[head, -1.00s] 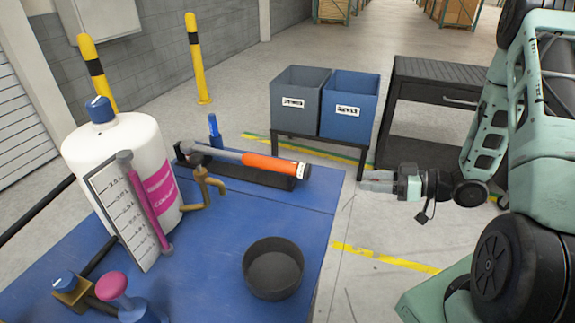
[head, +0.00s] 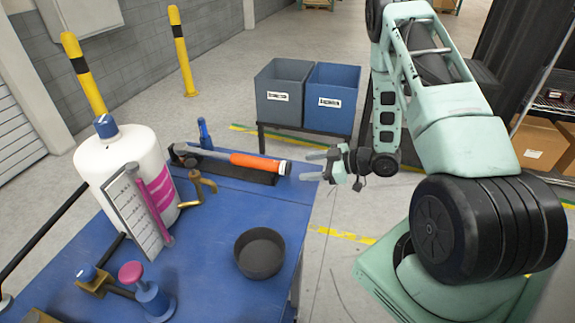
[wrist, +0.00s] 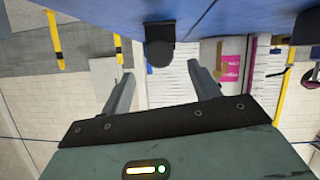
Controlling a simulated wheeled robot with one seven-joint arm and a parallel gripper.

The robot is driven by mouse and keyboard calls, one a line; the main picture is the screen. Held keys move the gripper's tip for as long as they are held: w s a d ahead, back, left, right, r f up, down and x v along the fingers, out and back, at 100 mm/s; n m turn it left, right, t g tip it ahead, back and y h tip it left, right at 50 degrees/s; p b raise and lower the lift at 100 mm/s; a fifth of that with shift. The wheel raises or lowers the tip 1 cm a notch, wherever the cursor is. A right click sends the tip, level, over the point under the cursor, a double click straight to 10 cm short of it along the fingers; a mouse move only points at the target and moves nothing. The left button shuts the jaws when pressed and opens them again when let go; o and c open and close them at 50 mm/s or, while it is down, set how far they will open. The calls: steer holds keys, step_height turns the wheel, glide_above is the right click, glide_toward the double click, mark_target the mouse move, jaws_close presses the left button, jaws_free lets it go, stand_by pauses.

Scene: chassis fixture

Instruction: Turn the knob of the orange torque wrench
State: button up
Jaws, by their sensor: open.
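The orange torque wrench (head: 258,161) lies on a black stand (head: 230,170) near the back right edge of the blue table. A gap shows between the fingertips and the knob. In the wrist view, a dark round end (wrist: 159,52), apparently the knob, shows between and beyond the open fingers (wrist: 160,73).
A white drum (head: 130,165) with a clipboard-like gauge (head: 140,212) stands at the left. A brass tap (head: 198,185), a blue bottle (head: 204,134) and a black bowl (head: 259,254) are near the wrench. Grey (head: 278,93) and blue (head: 331,95) bins stand behind.

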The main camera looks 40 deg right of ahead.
mark_target(290, 168)
steer(key=p+x, duration=0.1)
steer(key=x, duration=0.7)
steer(key=shift+p, duration=0.4)
steer(key=c, duration=1)
